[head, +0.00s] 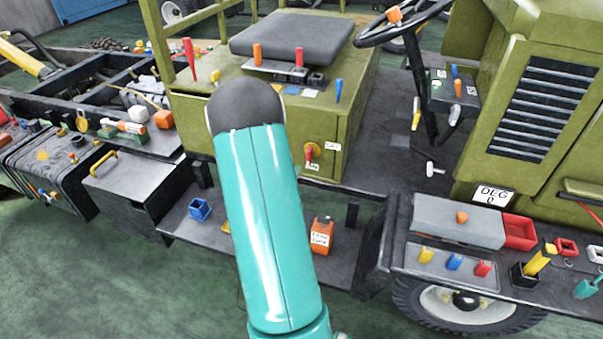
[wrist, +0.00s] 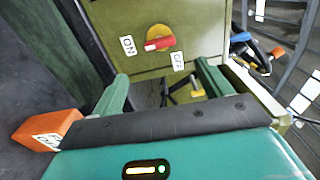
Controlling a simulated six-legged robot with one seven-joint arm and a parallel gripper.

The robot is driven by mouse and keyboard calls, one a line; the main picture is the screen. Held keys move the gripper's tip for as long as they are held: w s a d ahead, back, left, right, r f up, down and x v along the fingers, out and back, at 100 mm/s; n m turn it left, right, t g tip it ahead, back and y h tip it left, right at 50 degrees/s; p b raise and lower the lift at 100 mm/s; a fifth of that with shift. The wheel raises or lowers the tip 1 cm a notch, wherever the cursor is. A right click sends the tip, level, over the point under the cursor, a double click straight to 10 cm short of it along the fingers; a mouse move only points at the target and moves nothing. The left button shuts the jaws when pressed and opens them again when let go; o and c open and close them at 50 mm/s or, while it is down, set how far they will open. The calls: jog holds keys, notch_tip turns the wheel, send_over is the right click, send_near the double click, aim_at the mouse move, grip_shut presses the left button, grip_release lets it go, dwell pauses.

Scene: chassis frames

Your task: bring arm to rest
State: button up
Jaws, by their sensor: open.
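My gripper (wrist: 163,88) shows in the wrist view with its two teal fingers spread apart. Nothing is held between them. In front of the fingers is an olive panel with a red rotary switch (wrist: 160,43) on a yellow plate, between ON and OFF labels. The red handle's tip lies close to the ON label. The same switch (head: 311,151) shows in the head view, just right of my teal arm. That arm crosses the middle of the head view, and the gripper itself cannot be seen there.
An orange can (head: 321,236) stands on the lower deck beside my arm; an orange block (wrist: 48,130) appears close by the gripper's left in the wrist view. A blue cup (head: 200,209) is left of the arm. The seat (head: 292,38) and steering wheel (head: 402,22) are beyond. Green floor is open at lower left.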

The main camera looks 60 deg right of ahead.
jog(key=shift+s+a, duration=0.15)
jog(key=shift+a, duration=0.75)
